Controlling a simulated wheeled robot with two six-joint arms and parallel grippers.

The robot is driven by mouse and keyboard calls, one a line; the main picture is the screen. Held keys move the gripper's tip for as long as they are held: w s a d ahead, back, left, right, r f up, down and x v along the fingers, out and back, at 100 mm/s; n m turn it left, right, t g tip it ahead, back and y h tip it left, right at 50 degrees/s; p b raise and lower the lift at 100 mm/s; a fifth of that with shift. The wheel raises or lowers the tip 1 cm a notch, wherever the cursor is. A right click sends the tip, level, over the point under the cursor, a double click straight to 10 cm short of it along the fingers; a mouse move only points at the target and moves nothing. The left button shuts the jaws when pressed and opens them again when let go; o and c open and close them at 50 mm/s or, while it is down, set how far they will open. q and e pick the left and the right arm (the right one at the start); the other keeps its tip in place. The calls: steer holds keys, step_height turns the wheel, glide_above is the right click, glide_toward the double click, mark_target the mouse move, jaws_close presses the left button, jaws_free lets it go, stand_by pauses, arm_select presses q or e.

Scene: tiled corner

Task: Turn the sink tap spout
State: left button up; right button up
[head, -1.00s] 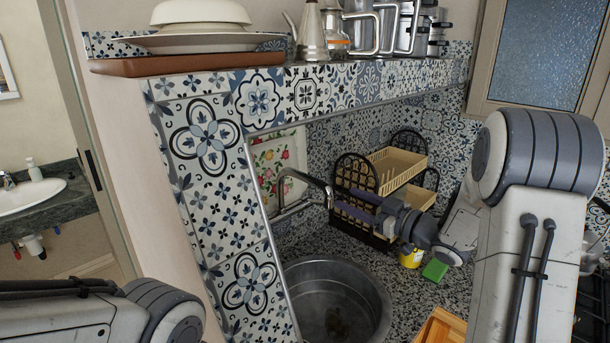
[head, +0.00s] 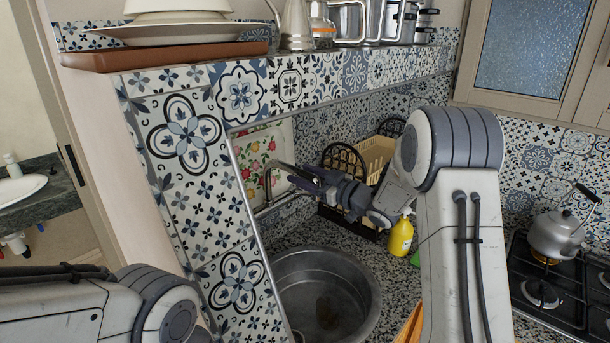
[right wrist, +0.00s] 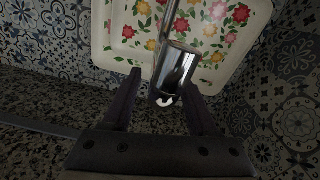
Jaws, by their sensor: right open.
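The metal tap spout (head: 268,180) rises behind the round steel sink (head: 369,315), partly hidden by my right gripper. My right gripper (head: 290,175) is at the spout's upper part, with its fingers pointing left. In the right wrist view, the shiny end of the spout (right wrist: 173,72) shows between the two open dark fingers of the gripper (right wrist: 163,86). I cannot tell whether either finger touches it. My left gripper is out of view; only part of my left arm shows at the lower left.
A floral tray (head: 262,152) leans on the wall behind the spout. A dark dish rack (head: 341,160) and a yellow bottle (head: 401,237) stand right of the sink. A tiled wall (head: 190,190) borders the left. A kettle (head: 556,234) sits on the stove at right.

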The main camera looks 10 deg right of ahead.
steer(key=shift+c, duration=0.3)
jaws_close()
steer(key=shift+d, duration=0.1)
stand_by(1.0)
